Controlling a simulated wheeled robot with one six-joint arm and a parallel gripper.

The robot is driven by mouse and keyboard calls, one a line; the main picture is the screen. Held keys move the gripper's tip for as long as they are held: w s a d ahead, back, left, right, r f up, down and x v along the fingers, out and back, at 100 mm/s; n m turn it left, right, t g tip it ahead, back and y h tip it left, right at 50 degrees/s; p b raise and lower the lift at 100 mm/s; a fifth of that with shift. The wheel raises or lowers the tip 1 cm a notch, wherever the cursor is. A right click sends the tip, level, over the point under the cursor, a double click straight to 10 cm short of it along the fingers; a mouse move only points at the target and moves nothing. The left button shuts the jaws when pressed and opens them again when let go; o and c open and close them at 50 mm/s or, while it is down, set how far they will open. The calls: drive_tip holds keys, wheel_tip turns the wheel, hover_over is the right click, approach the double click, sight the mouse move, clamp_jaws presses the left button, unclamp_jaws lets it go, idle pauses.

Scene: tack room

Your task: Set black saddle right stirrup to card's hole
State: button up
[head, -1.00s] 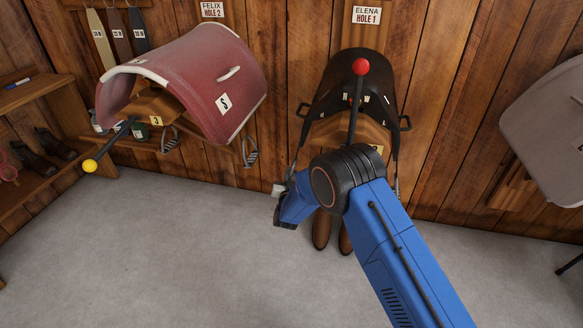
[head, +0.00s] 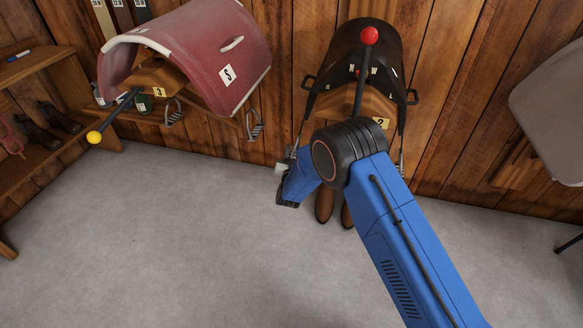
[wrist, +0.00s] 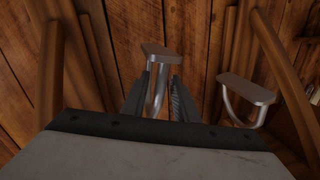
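The black saddle (head: 355,45) sits on a wooden rack labelled 2, with a red ball on a rod in front of it. A second stirrup (wrist: 247,90) hangs to the right, clear of the fingers.
A red saddle (head: 195,55) on rack 3 hangs at the left, with a yellow ball (head: 94,137) jutting out. Brown boots (head: 324,205) stand below the black saddle. A grey covered shape (head: 550,110) is at right.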

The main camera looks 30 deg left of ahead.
drive_tip(key=v, duration=1.5)
drive_tip(key=shift+s, duration=0.4)
drive_tip(key=shift+d+f, duration=0.1)
drive_tip(key=shift+d, duration=0.05)
